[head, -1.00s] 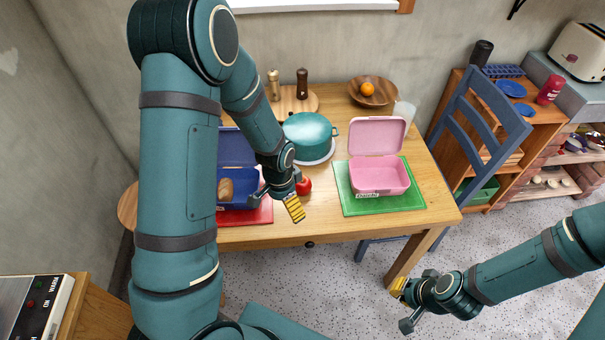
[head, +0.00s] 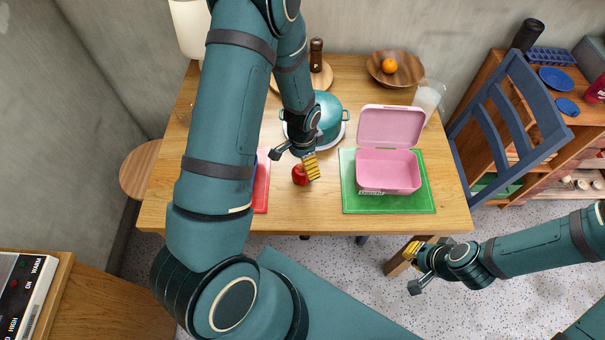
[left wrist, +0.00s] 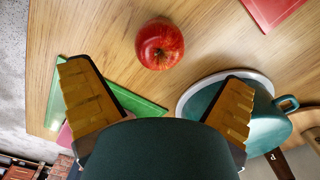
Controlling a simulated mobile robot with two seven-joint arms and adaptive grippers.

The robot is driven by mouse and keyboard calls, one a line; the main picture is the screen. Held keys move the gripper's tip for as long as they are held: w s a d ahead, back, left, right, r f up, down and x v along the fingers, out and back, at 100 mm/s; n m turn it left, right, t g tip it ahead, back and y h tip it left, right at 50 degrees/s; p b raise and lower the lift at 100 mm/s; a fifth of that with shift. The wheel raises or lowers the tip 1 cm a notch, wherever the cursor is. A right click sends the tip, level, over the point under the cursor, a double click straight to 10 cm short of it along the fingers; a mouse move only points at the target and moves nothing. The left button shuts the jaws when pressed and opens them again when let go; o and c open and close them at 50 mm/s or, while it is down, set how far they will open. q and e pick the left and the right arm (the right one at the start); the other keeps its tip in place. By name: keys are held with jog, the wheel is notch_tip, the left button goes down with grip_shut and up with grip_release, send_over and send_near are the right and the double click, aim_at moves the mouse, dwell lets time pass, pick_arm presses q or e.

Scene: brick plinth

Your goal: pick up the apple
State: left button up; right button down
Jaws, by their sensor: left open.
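The red apple (head: 300,175) sits on the wooden table between the red mat and the green mat, partly behind my left gripper. It also shows whole in the left wrist view (left wrist: 160,45), beyond the fingertips and between their lines. My left gripper (head: 296,160) is open and empty, above the table close to the apple; both yellow-padded fingers show in the left wrist view (left wrist: 157,105). My right gripper (head: 413,268) hangs in front of the table's front edge, away from the apple. Whether its fingers are apart is too small to tell.
A teal pot (head: 328,112) stands just behind the apple. An open pink lunchbox (head: 388,172) is on the green mat (head: 400,204) to the right. The red mat (head: 262,190) is mostly behind my left arm. A wooden bowl (head: 408,72) holds an orange.

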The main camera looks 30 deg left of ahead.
aim_at(302, 170)
pick_arm(q)
jog(key=shift+f, duration=3.4)
jog(key=shift+c, duration=0.3)
jog(key=c, duration=1.3)
